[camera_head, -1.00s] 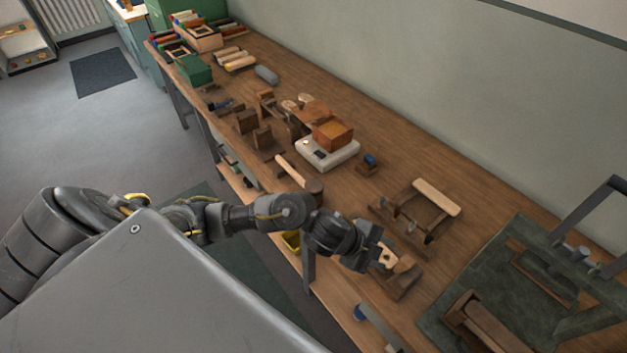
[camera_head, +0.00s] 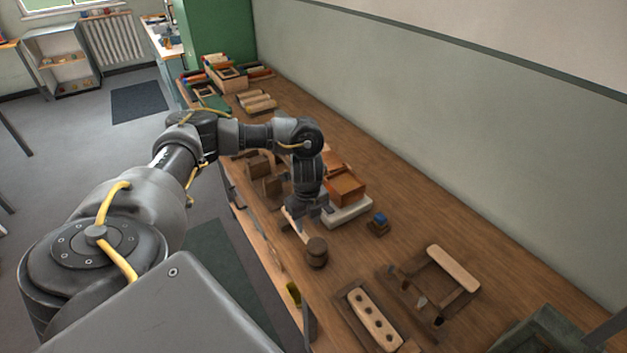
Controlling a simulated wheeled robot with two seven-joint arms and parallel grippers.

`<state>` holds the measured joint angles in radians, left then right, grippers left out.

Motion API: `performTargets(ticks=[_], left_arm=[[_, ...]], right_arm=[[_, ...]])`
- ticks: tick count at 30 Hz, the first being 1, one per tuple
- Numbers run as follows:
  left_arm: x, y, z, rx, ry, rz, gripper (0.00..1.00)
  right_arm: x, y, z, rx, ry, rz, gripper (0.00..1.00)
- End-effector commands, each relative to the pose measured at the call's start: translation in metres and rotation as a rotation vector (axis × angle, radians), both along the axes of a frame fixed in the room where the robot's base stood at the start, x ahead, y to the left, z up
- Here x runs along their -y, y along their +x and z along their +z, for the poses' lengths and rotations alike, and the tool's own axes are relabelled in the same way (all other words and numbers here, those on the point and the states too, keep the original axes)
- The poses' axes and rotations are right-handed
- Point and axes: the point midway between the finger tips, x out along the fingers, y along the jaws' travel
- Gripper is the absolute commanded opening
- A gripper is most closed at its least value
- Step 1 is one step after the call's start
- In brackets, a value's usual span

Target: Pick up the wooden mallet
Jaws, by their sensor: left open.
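The wooden mallet lies near the front edge of the workbench (camera_head: 430,235), with its dark round head (camera_head: 316,254) toward the camera. Part of its pale handle (camera_head: 295,226) shows behind the head; the rest is hidden by my gripper. My left gripper (camera_head: 301,219) points down at the handle, just behind the head, and is open. I cannot tell whether its fingers are around the handle or just above it. My right gripper is out of view.
A white scale with an orange-brown wooden box (camera_head: 345,187) stands right behind my left gripper. A small blue-topped block (camera_head: 379,223) is to its right. A drilled wooden block (camera_head: 374,319) and a wooden frame (camera_head: 452,268) lie nearer. Brown wooden blocks stand left of the gripper.

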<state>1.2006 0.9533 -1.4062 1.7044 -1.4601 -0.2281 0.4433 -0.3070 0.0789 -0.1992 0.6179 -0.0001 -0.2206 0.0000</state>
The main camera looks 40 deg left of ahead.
Motion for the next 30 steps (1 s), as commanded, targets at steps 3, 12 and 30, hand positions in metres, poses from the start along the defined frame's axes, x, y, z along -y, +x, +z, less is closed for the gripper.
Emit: performTargets(ticks=[3,12,30], left_arm=[[0.001,-0.001,-0.024,-0.003,-0.001,0.001,0.41],[0.002,0.001,-0.039,0.001,-0.001,-0.003,0.41],[0.005,0.003,-0.091,0.001,-0.001,-0.005,0.41]], right_arm=[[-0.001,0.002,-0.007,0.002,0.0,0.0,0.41],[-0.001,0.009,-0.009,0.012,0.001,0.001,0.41],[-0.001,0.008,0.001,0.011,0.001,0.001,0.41]])
